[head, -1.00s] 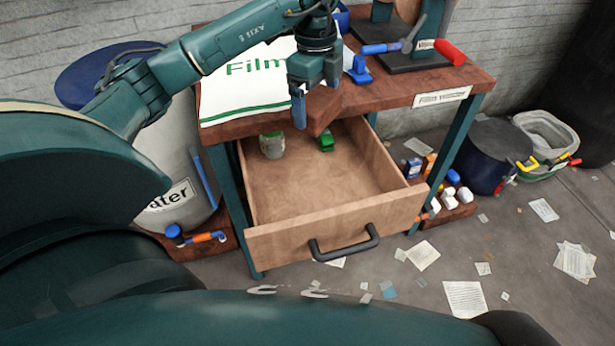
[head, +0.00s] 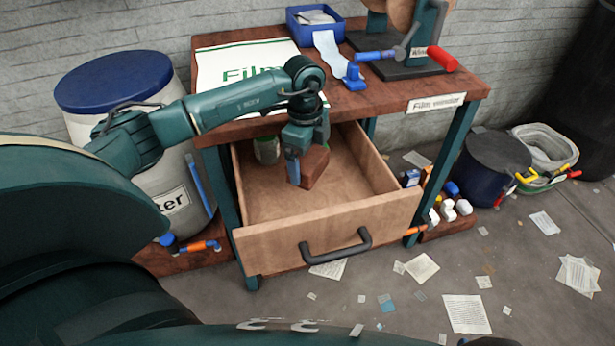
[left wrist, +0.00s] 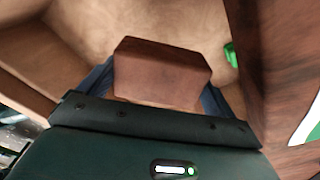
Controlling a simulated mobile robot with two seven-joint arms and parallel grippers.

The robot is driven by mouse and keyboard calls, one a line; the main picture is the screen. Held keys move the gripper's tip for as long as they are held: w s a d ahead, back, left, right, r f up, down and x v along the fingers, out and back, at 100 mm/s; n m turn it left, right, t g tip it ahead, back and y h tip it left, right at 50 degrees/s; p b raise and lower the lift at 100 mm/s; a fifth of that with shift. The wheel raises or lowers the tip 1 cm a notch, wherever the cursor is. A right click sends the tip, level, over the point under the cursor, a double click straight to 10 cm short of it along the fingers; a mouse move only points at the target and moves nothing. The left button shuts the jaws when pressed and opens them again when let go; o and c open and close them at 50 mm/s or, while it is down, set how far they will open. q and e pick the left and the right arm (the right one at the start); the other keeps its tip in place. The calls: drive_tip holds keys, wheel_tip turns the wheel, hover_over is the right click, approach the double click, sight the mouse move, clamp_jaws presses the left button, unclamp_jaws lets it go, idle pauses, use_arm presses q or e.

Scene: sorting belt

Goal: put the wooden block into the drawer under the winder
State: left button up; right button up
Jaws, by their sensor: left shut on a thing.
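The wooden block (head: 313,166) is reddish brown and is held in my left gripper (head: 294,172). In the left wrist view the block (left wrist: 160,72) sits between the two blue fingers, with a finger at each side. The drawer (head: 330,232) is pulled open under the table, its bare wooden floor showing. My left gripper points down with the block over the drawer's opening; I cannot tell whether the block touches the floor. The winder (head: 405,62) stands on the table above. My right gripper is not in view.
A can (head: 266,150) stands at the drawer's back left. A green item (left wrist: 231,55) lies in the drawer in the left wrist view. The table top's edge (head: 235,134) is close behind my arm. A barrel (head: 160,150) stands left; papers litter the floor.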

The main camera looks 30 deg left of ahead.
use_arm(q)
wheel_tip(320, 180, down, 5)
drive_tip(key=shift+b, duration=0.35)
drive_tip(key=shift+f, duration=0.3)
drive_tip(key=shift+f, duration=0.15)
drive_tip(key=o, duration=0.8)
